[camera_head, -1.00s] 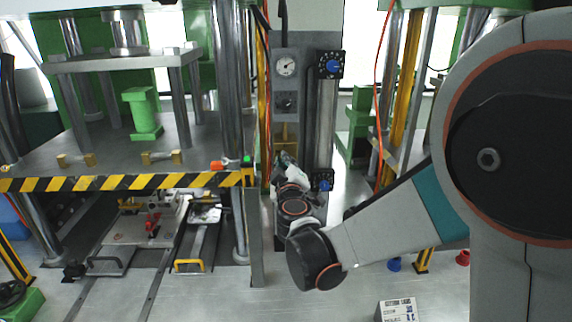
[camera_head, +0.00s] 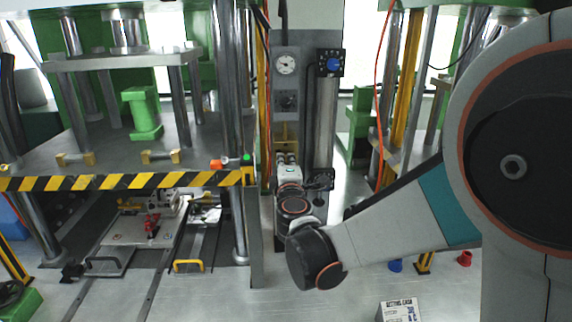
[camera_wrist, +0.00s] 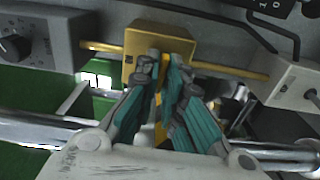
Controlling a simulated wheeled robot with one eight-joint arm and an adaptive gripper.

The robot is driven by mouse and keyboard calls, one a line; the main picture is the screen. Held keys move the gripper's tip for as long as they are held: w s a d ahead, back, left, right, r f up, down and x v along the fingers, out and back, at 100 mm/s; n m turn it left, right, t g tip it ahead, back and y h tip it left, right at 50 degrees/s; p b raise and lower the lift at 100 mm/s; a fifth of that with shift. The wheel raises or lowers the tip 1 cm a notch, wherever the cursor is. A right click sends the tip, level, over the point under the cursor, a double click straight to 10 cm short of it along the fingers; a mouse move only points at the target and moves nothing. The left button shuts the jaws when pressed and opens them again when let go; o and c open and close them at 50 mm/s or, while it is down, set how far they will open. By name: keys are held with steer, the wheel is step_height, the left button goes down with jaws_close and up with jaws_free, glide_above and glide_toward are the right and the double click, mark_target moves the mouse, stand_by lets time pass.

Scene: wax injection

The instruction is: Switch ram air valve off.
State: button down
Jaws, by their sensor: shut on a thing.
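The yellow valve block (camera_wrist: 160,45), which appears to be the ram air valve, sits on a yellow pipe at the top middle of the wrist view. A narrow yellow lever (camera_wrist: 161,128) runs from it between my fingers. My gripper (camera_wrist: 163,75), with grey links and teal pads, is shut on this lever, its tips close to the block. In the head view the yellow valve (camera_head: 287,135) is on the grey column, just above my gripper (camera_head: 288,157). My wrist hides the lever there.
A pressure gauge (camera_head: 287,63) and a dark dial (camera_head: 287,102) are above the valve. An orange hose (camera_head: 381,100) hangs at right.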

steer(key=shift+n, duration=0.3)
stand_by(0.4)
steer(key=c, duration=1.7)
jaws_free()
steer(key=shift+s+a, duration=0.1)
